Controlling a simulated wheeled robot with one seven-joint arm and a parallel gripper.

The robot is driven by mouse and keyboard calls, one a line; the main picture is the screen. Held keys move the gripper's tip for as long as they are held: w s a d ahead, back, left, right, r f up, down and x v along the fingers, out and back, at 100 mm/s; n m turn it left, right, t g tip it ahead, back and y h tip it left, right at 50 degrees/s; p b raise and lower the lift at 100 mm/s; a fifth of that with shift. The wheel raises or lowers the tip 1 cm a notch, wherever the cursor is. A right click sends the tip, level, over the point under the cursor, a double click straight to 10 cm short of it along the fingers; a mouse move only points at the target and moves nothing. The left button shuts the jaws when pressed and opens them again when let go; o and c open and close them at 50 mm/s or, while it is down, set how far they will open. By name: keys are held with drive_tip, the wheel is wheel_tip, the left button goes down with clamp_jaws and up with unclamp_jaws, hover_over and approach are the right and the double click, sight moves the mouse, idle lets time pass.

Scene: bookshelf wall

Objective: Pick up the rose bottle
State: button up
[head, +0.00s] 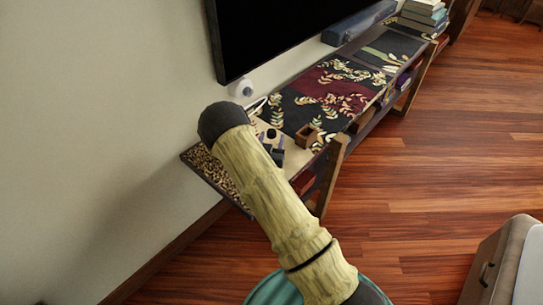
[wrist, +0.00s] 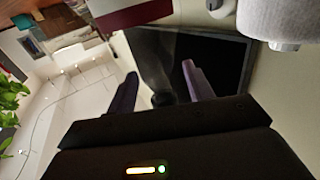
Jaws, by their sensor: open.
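I cannot make out a rose bottle in either view. My gripper (wrist: 159,70) is open in the wrist view, with its two purple-grey fingers apart and no object held between them. A dark screen shows behind the fingers. In the head view my arm crosses the near end of the low shelf and hides part of its top. Small dark and purplish shapes (head: 273,143) show just beyond the arm there; I cannot tell whether they are my gripper or objects.
The long low shelf (head: 330,90) runs along the wall under a black television (head: 265,35). A small brown wooden box (head: 305,136) stands on it, with a stack of books (head: 424,12) at the far end. A cabinet (head: 495,262) stands lower right. The wooden floor (head: 420,165) between is clear.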

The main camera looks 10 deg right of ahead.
idle(0.4)
clamp_jaws()
wheel_tip(320, 180, up, 10)
drive_tip(key=shift+r+b, duration=0.1)
drive_tip(key=shift+b, duration=0.3)
idle(0.4)
idle(0.4)
